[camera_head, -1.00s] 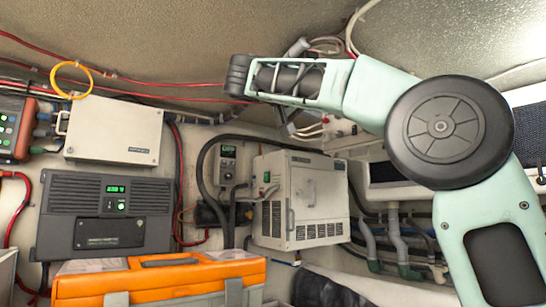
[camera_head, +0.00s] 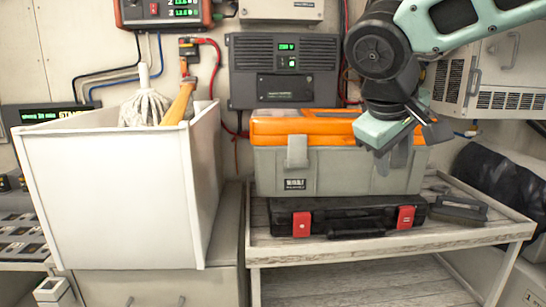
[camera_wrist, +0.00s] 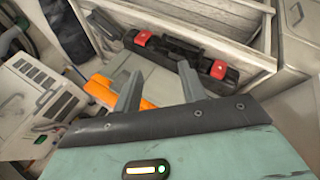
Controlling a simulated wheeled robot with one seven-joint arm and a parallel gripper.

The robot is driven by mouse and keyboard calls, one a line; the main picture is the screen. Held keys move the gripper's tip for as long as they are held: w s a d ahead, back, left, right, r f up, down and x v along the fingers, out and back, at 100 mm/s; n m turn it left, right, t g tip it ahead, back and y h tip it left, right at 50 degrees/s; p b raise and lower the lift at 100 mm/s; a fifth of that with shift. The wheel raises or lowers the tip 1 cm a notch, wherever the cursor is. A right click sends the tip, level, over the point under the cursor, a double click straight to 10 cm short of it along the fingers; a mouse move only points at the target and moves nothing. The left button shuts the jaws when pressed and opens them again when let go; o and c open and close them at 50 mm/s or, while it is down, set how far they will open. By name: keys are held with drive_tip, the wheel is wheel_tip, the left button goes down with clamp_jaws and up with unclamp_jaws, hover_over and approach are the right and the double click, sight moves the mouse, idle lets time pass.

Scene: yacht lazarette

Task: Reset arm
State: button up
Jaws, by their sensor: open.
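My arm comes in from the upper right of the head view and bends down at a dark joint. My gripper (camera_head: 408,150) hangs in front of the right end of the orange-lidded grey toolbox (camera_head: 330,170), and its fingers overlap the box in the picture. In the wrist view, the two fingers of my gripper (camera_wrist: 158,90) stand apart with nothing between them. Part of the orange lid (camera_wrist: 103,92) shows behind the left finger. Whether the fingers touch the toolbox cannot be told.
A black case with red latches (camera_head: 350,217) lies under the toolbox on a wooden-topped cart (camera_head: 390,245). A white bin (camera_head: 120,200) holding a mop head stands at left. Grey and white electrical boxes hang on the wall. A dark brush-like tool (camera_head: 458,207) lies at the cart's right.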

drive_tip(key=s+a+f+n+g+y, duration=0.1)
drive_tip(key=s+a+f+g+y, duration=0.1)
drive_tip(key=s+f, duration=0.8)
drive_tip(key=s+a+f+n+g+y, duration=0.1)
drive_tip(key=s+a+f+g+y, duration=0.2)
drive_tip(key=s+f, duration=0.7)
drive_tip(key=s+a, duration=0.1)
drive_tip(key=s, duration=0.2)
drive_tip(key=shift+s, duration=0.2)
drive_tip(key=shift+a, duration=0.1)
